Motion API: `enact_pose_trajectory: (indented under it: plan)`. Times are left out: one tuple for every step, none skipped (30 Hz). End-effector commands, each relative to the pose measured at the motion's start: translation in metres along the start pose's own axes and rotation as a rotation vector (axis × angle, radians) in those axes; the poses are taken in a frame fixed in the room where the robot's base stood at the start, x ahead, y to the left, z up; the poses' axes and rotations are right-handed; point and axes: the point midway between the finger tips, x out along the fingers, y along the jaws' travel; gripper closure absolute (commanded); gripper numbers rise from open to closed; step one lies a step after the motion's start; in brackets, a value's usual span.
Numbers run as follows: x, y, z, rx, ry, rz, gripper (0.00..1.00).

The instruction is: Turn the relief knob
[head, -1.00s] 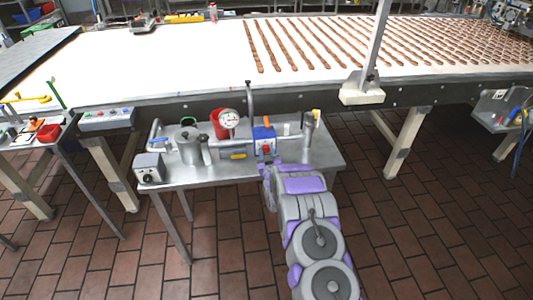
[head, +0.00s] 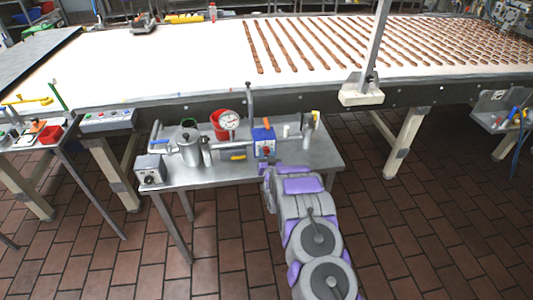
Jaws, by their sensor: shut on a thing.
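A small pump rig stands on the grey metal side table (head: 225,178). On its right part is a blue block (head: 262,134) with a small red knob (head: 266,151) on its front, which looks like the relief knob. My purple and grey arm reaches up from the bottom of the head view. My gripper (head: 265,164) is at the front of the blue block, just below the red face, and is shut on the knob. The fingertips are tiny here, and the arm's wrist partly hides the contact. A round white gauge (head: 228,120) stands left of the block.
A silver pot (head: 189,147) and a grey control box (head: 150,170) stand on the left of the side table. A red container (head: 217,131) is behind the gauge. The long white conveyor (head: 180,70) with brown bars runs behind. Tiled floor is open in front.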

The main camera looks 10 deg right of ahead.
Motion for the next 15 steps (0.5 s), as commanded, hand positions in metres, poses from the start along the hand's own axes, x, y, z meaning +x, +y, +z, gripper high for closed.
enact_pose_trajectory:
  plan:
    - [-0.0005, 0.0001, 0.0007, 0.028, -0.003, 0.000, 0.93]
    - [-0.0005, 0.0002, 0.0007, 0.044, -0.003, 0.000, 0.93]
    - [-0.0005, 0.0003, 0.0009, 0.066, -0.003, 0.000, 0.93]
    - [-0.0004, 0.0004, 0.0009, 0.081, -0.003, 0.000, 0.93]
    - [-0.0004, 0.0004, 0.0010, 0.094, -0.003, 0.001, 0.93]
    - [-0.0003, 0.0005, 0.0010, 0.111, -0.003, 0.001, 0.93]
    - [-0.0004, 0.0006, 0.0011, 0.122, -0.003, 0.001, 0.93]
    - [-0.0003, 0.0007, 0.0010, 0.132, -0.003, 0.001, 0.93]
    - [-0.0003, 0.0007, 0.0012, 0.144, -0.003, 0.001, 0.93]
    - [-0.0003, 0.0007, 0.0011, 0.152, -0.003, 0.001, 0.93]
    - [-0.0003, 0.0008, 0.0012, 0.158, -0.003, 0.001, 0.93]
    - [-0.0003, 0.0008, 0.0012, 0.165, -0.002, 0.001, 0.93]
    - [-0.0002, 0.0008, 0.0012, 0.169, -0.002, 0.001, 0.93]
    - [-0.0002, 0.0009, 0.0013, 0.173, -0.002, 0.001, 0.93]
    - [-0.0002, 0.0009, 0.0014, 0.176, -0.002, 0.001, 0.93]
